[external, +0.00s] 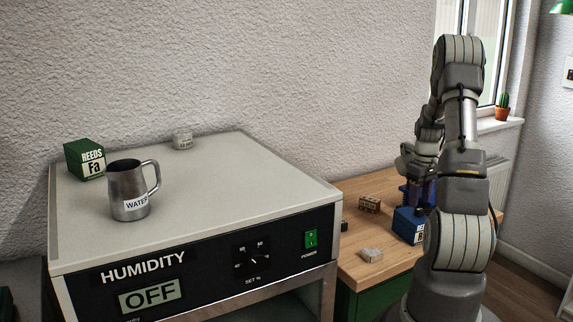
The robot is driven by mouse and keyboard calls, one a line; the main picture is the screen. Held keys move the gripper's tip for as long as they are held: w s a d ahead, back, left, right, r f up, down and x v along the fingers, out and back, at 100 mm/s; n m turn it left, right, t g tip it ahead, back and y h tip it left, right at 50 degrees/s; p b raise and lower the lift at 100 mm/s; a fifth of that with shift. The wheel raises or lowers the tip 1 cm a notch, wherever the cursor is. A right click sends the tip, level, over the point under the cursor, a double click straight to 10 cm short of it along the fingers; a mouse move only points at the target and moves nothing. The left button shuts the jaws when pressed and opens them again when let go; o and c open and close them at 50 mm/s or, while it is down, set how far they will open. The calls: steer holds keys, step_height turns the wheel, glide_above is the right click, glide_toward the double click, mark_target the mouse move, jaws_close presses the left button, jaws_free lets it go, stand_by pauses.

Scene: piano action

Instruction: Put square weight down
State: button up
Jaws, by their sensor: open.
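I cannot tell for sure which item is the square weight. A small brownish block with dark marks (370,204) lies on the wooden table. A pale, flat-sided lump (371,254) lies nearer the table's front edge. My gripper (414,194) points down over the right part of the table, just above or beside a blue reeds box (408,226). My arm partly covers the gripper and the box. The gripper is open, and I see nothing held in it.
A grey humidity cabinet (235,180) fills the left, its display reading OFF. On it stand a metal water jug (128,190), a green reeds box (85,160) and a small pale item (182,139). A small dark piece (344,226) sits beside the cabinet. The wooden table (385,183) has bare areas.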

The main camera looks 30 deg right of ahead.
step_height(320, 180, up, 9)
steer(key=p, duration=0.2)
steer(key=w+a+r+t+h, duration=0.15)
steer(key=w+a+r, duration=0.25)
steer(key=r, duration=0.4)
steer(key=w+a+r+t, duration=0.3)
steer(key=w+r, duration=0.1)
steer(key=r, duration=0.3)
steer(key=w+a+r+t+h, duration=0.1)
steer(key=w+a+r+t, duration=0.1)
steer(key=w+a+r, duration=0.45)
steer(key=s+a+r+t, duration=0.3)
steer(key=a+r, duration=0.2)
steer(key=r, duration=0.5)
steer(key=s+a+r+t+y, duration=0.1)
steer(key=s+a+r+t, duration=0.2)
steer(key=a+r, duration=0.3)
steer(key=s+a+r+t+y, duration=0.1)
steer(key=a+r, duration=0.5)
steer(key=r, duration=1)
steer(key=shift+s+r+t, duration=0.2)
steer(key=shift+s+t, duration=0.7)
steer(key=shift+t, duration=0.05)
